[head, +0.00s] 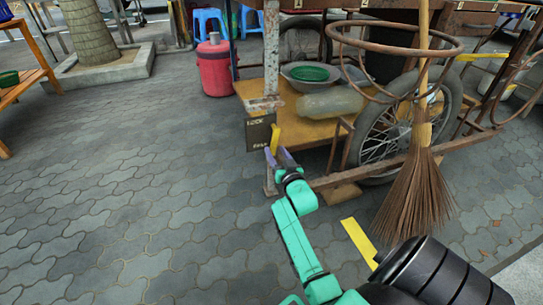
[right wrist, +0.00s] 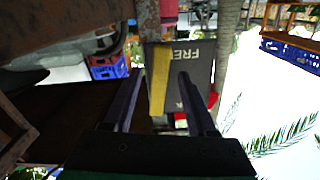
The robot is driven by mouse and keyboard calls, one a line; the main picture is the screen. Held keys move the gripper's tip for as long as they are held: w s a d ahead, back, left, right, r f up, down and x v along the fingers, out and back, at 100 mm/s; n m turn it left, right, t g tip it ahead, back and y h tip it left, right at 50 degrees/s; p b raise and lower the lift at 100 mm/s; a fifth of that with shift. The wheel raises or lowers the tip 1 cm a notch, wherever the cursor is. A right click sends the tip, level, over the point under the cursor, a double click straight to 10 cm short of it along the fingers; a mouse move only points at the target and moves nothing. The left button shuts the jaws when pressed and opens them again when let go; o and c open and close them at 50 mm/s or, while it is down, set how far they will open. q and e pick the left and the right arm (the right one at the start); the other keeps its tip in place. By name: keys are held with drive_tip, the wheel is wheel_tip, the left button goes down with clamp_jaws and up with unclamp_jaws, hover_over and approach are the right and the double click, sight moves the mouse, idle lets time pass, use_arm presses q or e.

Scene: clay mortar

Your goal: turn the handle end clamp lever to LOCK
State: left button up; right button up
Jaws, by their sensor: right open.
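The clamp lever (head: 276,138) is a yellow bar standing nearly upright, slightly tilted, at the right side of a dark label plate (head: 256,132) on the cart's post. The plate has small lettering at its top and bottom, hard to read in the head view. In the right wrist view the plate (right wrist: 197,62) shows FREE upside down, beside the yellow lever (right wrist: 160,80). My right gripper (head: 279,154) is at the lever's lower end. Its fingers (right wrist: 160,75) are apart, one on each side of the lever in the picture; no contact is clear. My left gripper is out of view.
The wooden cart (head: 330,130) has a spoked wheel (head: 385,130) and a hanging broom (head: 415,195) to the right of the gripper. A red cooler (head: 214,68) stands behind to the left. The paving (head: 130,190) at left is clear.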

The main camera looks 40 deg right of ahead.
sight(274, 149)
drive_tip(key=b+x, duration=0.1)
drive_tip(key=x, duration=0.2)
drive_tip(key=shift+f, duration=0.15)
drive_tip(key=shift+w+d, duration=0.1)
drive_tip(key=shift+w, duration=0.2)
clamp_jaws()
idle(0.9)
